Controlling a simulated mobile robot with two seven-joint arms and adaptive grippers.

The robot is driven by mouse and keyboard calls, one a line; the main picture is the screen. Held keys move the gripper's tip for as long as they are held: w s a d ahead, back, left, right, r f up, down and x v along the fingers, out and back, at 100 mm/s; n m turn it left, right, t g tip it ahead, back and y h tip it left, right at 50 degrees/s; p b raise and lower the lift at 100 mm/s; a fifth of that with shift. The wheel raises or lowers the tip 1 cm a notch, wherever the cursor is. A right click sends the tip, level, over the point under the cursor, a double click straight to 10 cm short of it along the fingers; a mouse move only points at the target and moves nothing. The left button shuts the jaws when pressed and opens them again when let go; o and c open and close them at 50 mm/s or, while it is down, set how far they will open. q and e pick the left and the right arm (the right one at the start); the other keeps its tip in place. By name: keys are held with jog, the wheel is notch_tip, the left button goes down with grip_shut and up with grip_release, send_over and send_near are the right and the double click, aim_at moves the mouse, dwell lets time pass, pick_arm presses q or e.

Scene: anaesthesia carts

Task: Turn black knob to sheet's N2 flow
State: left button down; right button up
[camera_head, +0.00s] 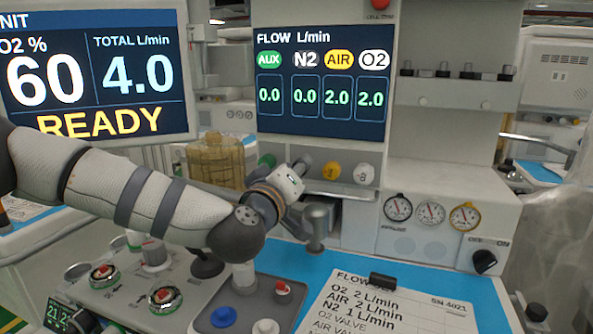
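The flow screen (321,70) reads AUX 0.0, N2 0.0, AIR 2.0 and O2 2.0 L/min. Below it is a row of knobs: a green knob (267,160), a yellow knob (331,171) and a white knob (364,174). The black knob's place, between green and yellow, is largely covered by my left gripper (301,166). I cannot tell whether the fingers touch the knob or are shut on it. The sheet (430,310) lies on the blue surface and lists O2 2, AIR 2 and N2 1 L/min; its lower part is cut off. My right gripper is not in view.
The left screen (95,72) reads O2 60%, total 4.0 and READY. Several gauges (430,213) and a black selector (484,261) are on the right panel. A metal post (316,226) stands close below my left gripper. A black clip (383,281) holds the sheet.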

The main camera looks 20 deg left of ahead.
pick_arm(q)
jog(key=shift+n, duration=0.3)
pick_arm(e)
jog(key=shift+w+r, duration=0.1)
pick_arm(q)
jog(key=shift+n+p, duration=0.7)
jog(key=shift+n, duration=3.3)
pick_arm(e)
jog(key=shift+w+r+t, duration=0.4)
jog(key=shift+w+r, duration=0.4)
pick_arm(q)
jog(key=shift+f, duration=0.1)
jog(key=c, duration=1.6)
grip_release()
jog(key=shift+o, duration=0.2)
